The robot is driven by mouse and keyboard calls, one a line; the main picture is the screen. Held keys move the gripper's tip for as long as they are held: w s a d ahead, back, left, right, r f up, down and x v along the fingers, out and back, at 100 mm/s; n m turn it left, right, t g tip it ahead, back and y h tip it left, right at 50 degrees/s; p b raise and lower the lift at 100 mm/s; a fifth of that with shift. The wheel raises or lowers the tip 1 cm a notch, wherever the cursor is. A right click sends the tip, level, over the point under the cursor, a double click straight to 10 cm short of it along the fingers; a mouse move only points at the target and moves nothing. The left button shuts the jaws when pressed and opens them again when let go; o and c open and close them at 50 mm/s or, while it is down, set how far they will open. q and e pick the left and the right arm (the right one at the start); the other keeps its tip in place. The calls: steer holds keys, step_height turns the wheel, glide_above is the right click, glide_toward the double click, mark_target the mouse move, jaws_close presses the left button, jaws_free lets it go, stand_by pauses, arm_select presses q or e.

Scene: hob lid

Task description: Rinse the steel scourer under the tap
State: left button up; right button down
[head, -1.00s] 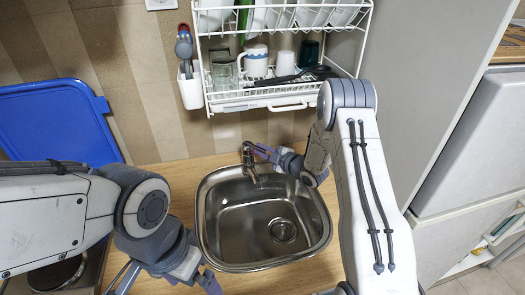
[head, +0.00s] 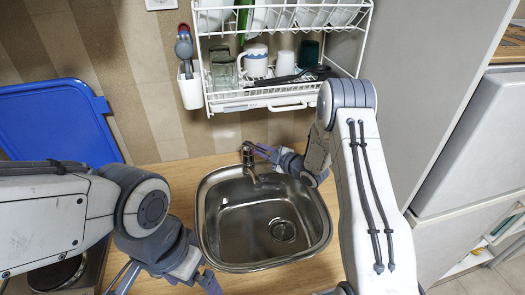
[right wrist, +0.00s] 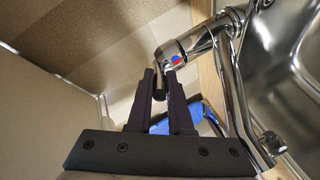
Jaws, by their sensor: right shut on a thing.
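The chrome tap (head: 249,160) stands at the back of the steel sink (head: 225,224), and the basin looks empty, with no water stream that I can make out. My right gripper (head: 261,152) reaches the tap from the right. In the right wrist view its dark fingers (right wrist: 161,76) are shut on the tap's lever, just beside the tap head with a red and blue mark (right wrist: 177,58). My left gripper (head: 165,284) is low at the sink's left front, partly cut off by the frame's edge; its jaws are unclear. I see no steel scourer in either view.
A white dish rack (head: 285,100) with cups hangs above the sink. A blue board or lid (head: 58,120) stands upright at the left, by the hob. A grey cabinet side (head: 425,100) bounds the right. Wooden worktop (head: 180,180) shows around the sink.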

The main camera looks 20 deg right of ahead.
steer(key=shift+w+r+g, duration=0.1)
steer(key=shift+r+g, duration=0.2)
steer(key=shift+g, duration=0.2)
steer(key=c, duration=0.8)
jaws_free()
steer(key=shift+c, duration=0.2)
